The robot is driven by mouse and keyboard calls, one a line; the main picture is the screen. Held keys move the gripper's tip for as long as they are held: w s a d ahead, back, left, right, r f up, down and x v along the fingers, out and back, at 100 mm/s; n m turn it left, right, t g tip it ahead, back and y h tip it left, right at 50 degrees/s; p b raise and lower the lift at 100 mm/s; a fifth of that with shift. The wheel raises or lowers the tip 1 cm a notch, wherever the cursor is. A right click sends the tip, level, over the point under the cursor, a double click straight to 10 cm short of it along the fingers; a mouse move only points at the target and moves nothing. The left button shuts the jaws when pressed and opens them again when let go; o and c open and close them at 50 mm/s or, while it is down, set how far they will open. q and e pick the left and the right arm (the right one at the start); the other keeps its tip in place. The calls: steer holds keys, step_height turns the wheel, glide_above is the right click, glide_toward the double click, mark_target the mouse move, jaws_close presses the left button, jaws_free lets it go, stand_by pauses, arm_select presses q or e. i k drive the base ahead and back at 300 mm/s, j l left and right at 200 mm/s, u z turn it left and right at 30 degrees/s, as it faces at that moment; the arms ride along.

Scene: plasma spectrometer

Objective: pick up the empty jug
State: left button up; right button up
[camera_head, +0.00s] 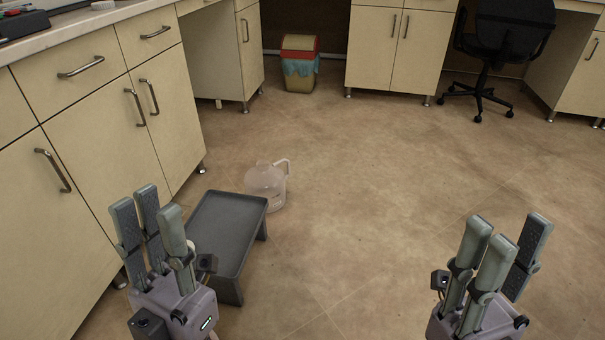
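A translucent, whitish jug (264,184) stands upright on the floor just beyond the far right corner of a low grey step stool. Its handle is at the upper right. It looks empty, though its inside is hard to see. My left gripper (152,218) is in front of the stool's left side, nearer to me than the jug, with its fingers spread and nothing between them. My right gripper (499,252) is at the lower right, far from the jug, with its fingers apart and empty.
The grey step stool (232,213) stands between my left gripper and the jug. Beige cabinets (95,110) line the left side. A bin with a red lid (299,46) and a black office chair (505,35) are at the back. The floor (400,150) in the middle and right is clear.

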mark_target(265, 180)
steer(key=i+l+z, duration=0.1)
steer(key=i, duration=0.45)
steer(key=i+l+z, duration=0.15)
steer(key=i, duration=0.45)
steer(key=i+l+z, duration=0.1)
steer(key=i, duration=0.5)
steer(key=i+l+u, duration=0.1)
steer(key=i+u, duration=0.35)
steer(key=i+l+u, duration=0.2)
steer(key=u, duration=0.3)
steer(key=i+l+u, duration=0.3)
steer(key=u, duration=0.15)
steer(key=i+l+u, duration=0.2)
steer(key=l+u, duration=0.3)
steer(key=i+l+u, duration=0.45)
steer(key=l, duration=0.25)
steer(key=l+u, duration=0.25)
steer(key=i+l, duration=0.05)
steer(key=l, duration=0.05)
